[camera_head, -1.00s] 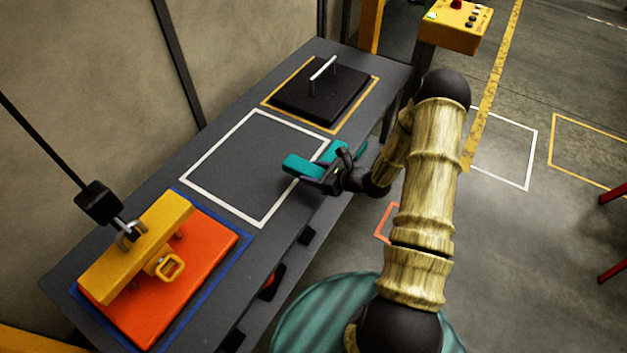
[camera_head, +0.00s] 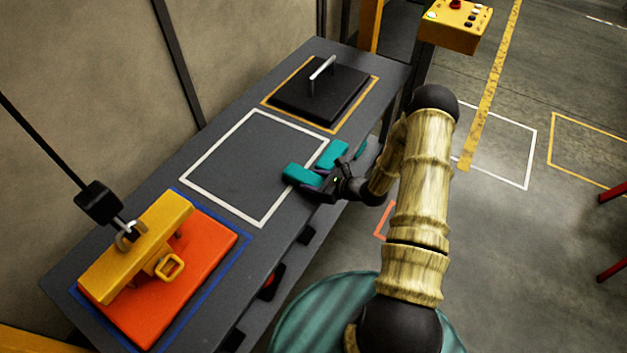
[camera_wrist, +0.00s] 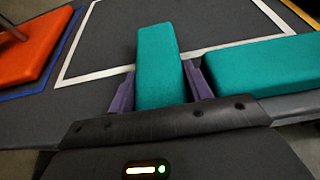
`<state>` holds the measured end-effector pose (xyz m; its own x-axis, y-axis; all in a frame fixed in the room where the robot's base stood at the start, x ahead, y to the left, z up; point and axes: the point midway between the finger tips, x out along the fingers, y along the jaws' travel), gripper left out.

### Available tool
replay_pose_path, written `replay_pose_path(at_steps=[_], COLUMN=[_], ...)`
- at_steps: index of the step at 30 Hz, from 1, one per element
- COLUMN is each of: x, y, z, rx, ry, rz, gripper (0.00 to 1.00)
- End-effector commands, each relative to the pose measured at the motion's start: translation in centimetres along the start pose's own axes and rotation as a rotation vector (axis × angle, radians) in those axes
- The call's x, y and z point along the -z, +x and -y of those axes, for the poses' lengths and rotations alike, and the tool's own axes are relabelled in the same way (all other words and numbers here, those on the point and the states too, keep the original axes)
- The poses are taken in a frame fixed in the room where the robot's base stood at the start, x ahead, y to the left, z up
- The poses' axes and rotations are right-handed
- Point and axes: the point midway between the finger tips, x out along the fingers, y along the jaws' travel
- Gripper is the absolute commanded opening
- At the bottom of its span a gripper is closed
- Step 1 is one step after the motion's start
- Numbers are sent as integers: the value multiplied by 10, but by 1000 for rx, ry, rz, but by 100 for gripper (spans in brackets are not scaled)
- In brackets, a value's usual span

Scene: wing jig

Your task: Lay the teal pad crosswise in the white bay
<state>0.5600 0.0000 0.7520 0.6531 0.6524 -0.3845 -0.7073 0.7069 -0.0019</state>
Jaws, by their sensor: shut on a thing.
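A teal pad (camera_head: 301,174) is held in my gripper (camera_head: 319,181). In the wrist view the pad (camera_wrist: 157,55) stands lengthwise between the two purple fingers of my gripper (camera_wrist: 160,82), its far end pointing away from me. My gripper is at the near right side of the white-outlined bay (camera_head: 213,211), and the pad's far end overlaps the outline in both views. I cannot tell whether it touches the bench. A second teal piece (camera_head: 332,153) shows just beyond my gripper; in the wrist view it (camera_wrist: 265,63) lies to the right, roughly along the outline's near line.
The bay's middle is bare. A black plate with a handle (camera_head: 320,91) sits in a yellow outline beyond the bay. The bench's front edge is near my gripper.

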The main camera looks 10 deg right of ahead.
Motion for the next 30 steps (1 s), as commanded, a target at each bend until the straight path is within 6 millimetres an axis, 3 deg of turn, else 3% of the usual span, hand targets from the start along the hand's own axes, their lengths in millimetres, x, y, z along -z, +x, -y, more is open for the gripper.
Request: replay_pose_path(at_steps=[3, 16, 30], x=[1, -1, -1], y=[0, -7, -94], z=[0, 0, 1], rx=[0, 1, 4], ry=[0, 1, 1], rz=[0, -1, -1], gripper=[59, 59, 59])
